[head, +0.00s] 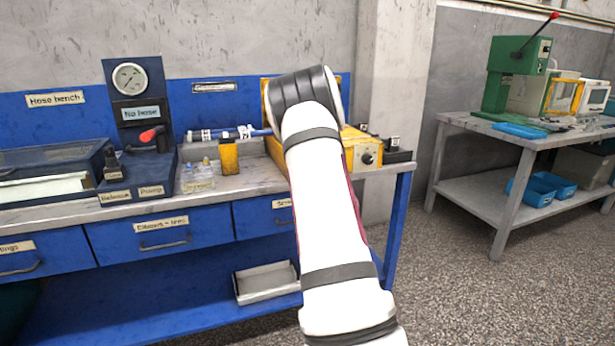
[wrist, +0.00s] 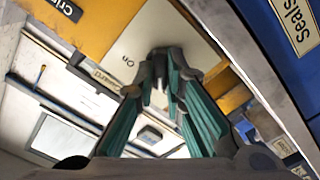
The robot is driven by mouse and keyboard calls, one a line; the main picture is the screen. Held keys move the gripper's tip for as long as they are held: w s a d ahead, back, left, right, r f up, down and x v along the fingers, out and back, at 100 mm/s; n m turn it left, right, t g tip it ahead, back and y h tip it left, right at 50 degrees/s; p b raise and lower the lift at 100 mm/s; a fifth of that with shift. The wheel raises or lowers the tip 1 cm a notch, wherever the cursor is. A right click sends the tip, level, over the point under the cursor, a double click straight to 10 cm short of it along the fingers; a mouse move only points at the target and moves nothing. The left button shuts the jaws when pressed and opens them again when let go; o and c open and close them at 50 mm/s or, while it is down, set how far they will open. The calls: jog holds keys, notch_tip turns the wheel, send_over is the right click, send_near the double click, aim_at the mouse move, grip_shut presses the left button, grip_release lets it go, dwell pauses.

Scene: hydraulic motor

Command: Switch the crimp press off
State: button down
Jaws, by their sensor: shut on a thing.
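In the wrist view the crimp press shows as a yellow body (wrist: 98,22) with a partly visible label starting "Cri". A pale switch plate (wrist: 132,40) on it bears the word "On". My gripper (wrist: 162,58) has its teal-padded fingers drawn together at this plate, closed on what appears to be the switch. The fingertips hide the switch itself, so its position cannot be read. In the head view my white arm covers the gripper and much of the yellow machine (head: 354,141), whose right end with a black knob stays visible.
A grey table (head: 465,125) with a green press (head: 515,75) stands at right. Floor between them is clear.

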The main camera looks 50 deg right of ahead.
jog(key=shift+n, duration=0.4)
jog(key=c, duration=1.7)
grip_release()
jog(key=shift+o, duration=0.2)
jog(key=shift+w, duration=0.1)
jog(key=v, duration=1.2)
jog(key=shift+f, duration=0.1)
